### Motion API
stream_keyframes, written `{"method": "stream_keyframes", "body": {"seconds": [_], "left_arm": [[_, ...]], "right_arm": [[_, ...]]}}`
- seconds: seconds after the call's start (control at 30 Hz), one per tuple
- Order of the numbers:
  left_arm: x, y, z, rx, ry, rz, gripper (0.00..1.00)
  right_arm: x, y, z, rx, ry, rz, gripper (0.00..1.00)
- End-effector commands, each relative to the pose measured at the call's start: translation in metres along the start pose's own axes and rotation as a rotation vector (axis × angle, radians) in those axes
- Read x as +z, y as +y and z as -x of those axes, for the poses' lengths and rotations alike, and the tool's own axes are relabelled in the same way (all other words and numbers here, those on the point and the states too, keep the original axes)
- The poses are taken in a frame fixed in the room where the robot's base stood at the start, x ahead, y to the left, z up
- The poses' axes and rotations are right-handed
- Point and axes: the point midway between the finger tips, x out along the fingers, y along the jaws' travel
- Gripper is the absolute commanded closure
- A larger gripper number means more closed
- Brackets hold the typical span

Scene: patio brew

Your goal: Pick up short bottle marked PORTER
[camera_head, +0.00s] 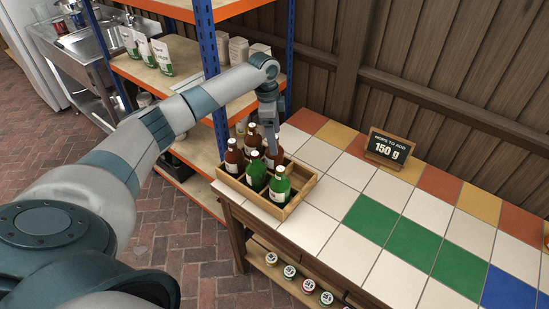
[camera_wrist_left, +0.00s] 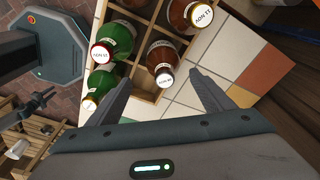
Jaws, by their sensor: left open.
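A wooden crate (camera_head: 232,190) on the tiled counter holds several brown and green bottles in compartments. In the head view, brown bottles (camera_head: 234,158) stand at its left and back, and green bottles (camera_head: 279,188) at its front right. My left gripper (camera_wrist_left: 160,80) is open above the crate, pointing down. In the left wrist view, a brown bottle (camera_wrist_left: 160,56) has its pale cap between the fingertips, with no grip on it visible. Another brown bottle (camera_wrist_left: 185,14) and green bottles (camera_wrist_left: 116,42) are beside it. I cannot read PORTER on any cap or label.
The tiled counter (camera_head: 330,240) right of the crate is clear up to a small sign (camera_head: 388,149) reading 150 g. A blue-post shelf (camera_head: 210,70) with bags stands close behind the crate, left of it. Round-topped items (camera_head: 290,271) sit on the lower shelf.

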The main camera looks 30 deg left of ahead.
Motion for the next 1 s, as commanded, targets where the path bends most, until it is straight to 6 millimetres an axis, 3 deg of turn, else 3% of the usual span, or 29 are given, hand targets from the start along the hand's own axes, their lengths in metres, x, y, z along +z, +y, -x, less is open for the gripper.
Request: {"method": "stream_keyframes", "body": {"seconds": [0.23, 0.57, 1.0], "left_arm": [[0.0, 0.0, -0.008, -0.001, 0.0, 0.001, 0.25], [0.0, -0.001, -0.011, 0.001, -0.001, 0.001, 0.25], [0.003, -0.007, -0.056, 0.002, -0.001, 0.001, 0.25]], "right_arm": [[-0.003, -0.011, 0.002, -0.011, 0.003, -0.004, 0.69], [-0.003, -0.006, 0.006, -0.006, 0.002, -0.002, 0.69], [-0.003, 0.0, 0.029, 0.0, 0.001, 0.001, 0.69]]}}
